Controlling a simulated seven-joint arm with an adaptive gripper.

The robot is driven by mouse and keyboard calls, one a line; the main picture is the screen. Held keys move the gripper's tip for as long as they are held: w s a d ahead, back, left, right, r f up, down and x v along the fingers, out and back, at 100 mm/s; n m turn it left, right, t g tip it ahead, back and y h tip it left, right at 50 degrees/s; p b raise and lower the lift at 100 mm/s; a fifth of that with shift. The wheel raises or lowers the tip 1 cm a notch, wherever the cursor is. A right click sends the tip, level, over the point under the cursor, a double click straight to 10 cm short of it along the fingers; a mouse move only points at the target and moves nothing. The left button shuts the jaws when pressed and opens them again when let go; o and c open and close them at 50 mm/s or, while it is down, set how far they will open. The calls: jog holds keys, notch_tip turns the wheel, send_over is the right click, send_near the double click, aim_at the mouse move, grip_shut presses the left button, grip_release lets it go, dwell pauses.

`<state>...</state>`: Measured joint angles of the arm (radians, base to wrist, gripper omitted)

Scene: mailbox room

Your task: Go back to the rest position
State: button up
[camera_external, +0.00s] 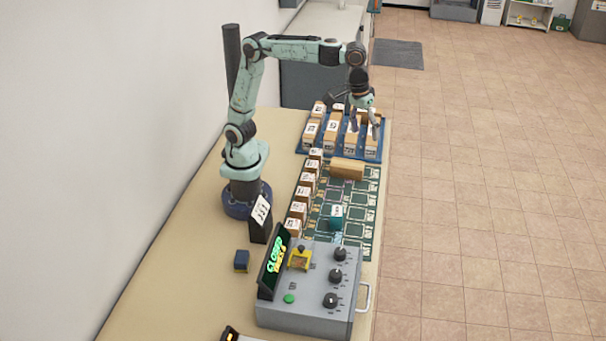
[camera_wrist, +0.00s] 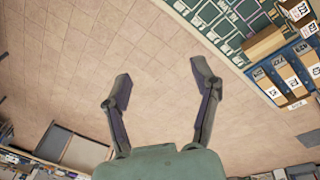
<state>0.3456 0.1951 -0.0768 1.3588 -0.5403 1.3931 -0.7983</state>
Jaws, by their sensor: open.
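My gripper (camera_external: 362,119) hangs from my bent arm above the right part of the blue rack in the external view. In the wrist view my gripper (camera_wrist: 158,85) has its two fingers spread wide, with bare floor tiles behind and nothing between them. It is open and empty. The external view does not show clearly how far the fingertips are from the boxes beneath them.
The blue rack (camera_external: 303,151) holds several labelled tan boxes. A green board (camera_external: 355,223) bears a tan box (camera_external: 347,168) and a teal block (camera_external: 336,217). A grey control box (camera_external: 305,312) stands in front. Open floor (camera_external: 480,200) lies right of the table.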

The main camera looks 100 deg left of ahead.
jog(key=s+a, duration=0.9)
jog(key=a, duration=0.1)
jog(key=s+a+f+m+g, duration=0.2)
jog(key=s+f+m, duration=0.7)
jog(key=s+f, duration=0.5)
jog(key=shift+s+a+y, duration=0.4)
jog(key=shift+s, duration=0.05)
